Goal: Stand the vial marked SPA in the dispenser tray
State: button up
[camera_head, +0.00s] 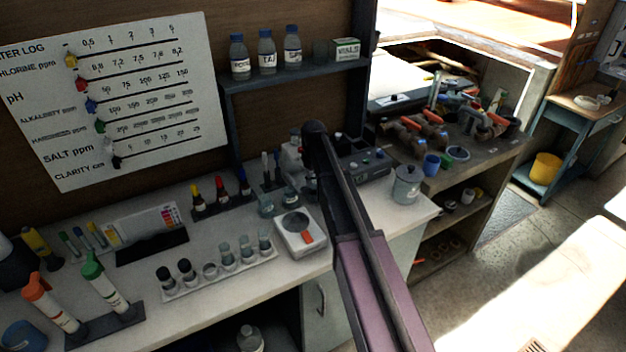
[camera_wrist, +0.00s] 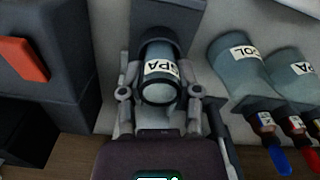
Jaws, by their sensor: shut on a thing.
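In the wrist view, the vial marked SPA (camera_wrist: 160,72) is between the two fingers of my gripper (camera_wrist: 161,92), which is shut on it. Its white label faces the camera; its dark end points away, toward a dark grey square block (camera_wrist: 168,16). I cannot tell whether the vial touches that block, or whether the block is the dispenser tray. In the head view my arm reaches over the bench; I cannot clearly make out the gripper or held vial there.
Two labelled glass vessels (camera_wrist: 236,66) lie right of my gripper, near coloured droppers (camera_wrist: 265,122). A dark box with an orange patch (camera_wrist: 22,58) is at left. In the head view, a scale (camera_head: 291,224), a vial rack (camera_head: 215,283) and a lidded jar (camera_head: 406,188) stand on the bench.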

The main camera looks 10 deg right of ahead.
jog(key=shift+f, duration=0.15)
jog(key=o, duration=1.1)
notch_tip(320, 180, up, 7)
jog(key=p, duration=0.6)
jog(key=shift+p, duration=0.4)
jog(key=s+m, duration=0.2)
jog(key=s, duration=0.7)
jog(key=s+m, duration=0.2)
jog(key=s, duration=0.8)
jog(key=s+m, duration=0.2)
jog(key=s, duration=0.8)
jog(key=shift+s+f+m+b, duration=0.15)
jog(key=shift+f+m+b, duration=0.15)
jog(key=shift+f+b, duration=0.1)
